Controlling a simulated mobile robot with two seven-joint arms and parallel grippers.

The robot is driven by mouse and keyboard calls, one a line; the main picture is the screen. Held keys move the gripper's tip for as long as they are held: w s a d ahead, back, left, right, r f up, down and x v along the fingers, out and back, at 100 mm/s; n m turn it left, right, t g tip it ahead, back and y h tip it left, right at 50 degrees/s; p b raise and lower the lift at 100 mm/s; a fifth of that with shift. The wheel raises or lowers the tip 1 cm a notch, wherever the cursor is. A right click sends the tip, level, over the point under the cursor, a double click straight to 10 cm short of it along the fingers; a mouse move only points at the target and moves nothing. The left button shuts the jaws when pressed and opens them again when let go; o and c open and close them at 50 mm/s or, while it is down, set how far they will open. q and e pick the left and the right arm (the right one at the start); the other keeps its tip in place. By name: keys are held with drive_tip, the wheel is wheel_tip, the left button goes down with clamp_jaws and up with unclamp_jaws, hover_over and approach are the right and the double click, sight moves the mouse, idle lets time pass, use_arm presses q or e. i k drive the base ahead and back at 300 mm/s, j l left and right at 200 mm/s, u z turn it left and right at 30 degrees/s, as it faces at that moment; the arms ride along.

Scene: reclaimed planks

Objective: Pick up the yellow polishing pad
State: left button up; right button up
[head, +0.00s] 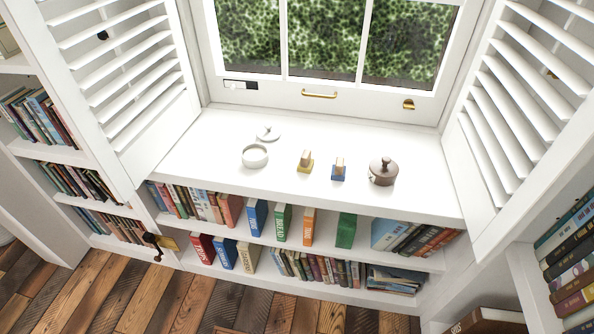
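The yellow polishing pad (305,167) lies on the white window sill shelf (220,170), near the middle. It has a yellow base and a tan, wood-like block on top as a grip. A similar pad with a blue base (339,174) stands a little to its right, apart from it. Neither of my grippers shows in the head view. Nothing touches or covers the yellow pad.
A white round pot (255,156) and a white lid (268,133) are left of the pads. A brown lidded pot (382,173) stands to the right. White louvred shutters (130,80) flank the window. Books (310,226) fill shelves below. Both sill ends are clear.

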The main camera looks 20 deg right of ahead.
sight(306, 165)
drive_tip(key=i+l+u, duration=0.1)
drive_tip(key=l+u, duration=0.3)
drive_tip(key=i+l+u, duration=0.1)
drive_tip(key=l+u, duration=0.25)
drive_tip(key=j, duration=0.1)
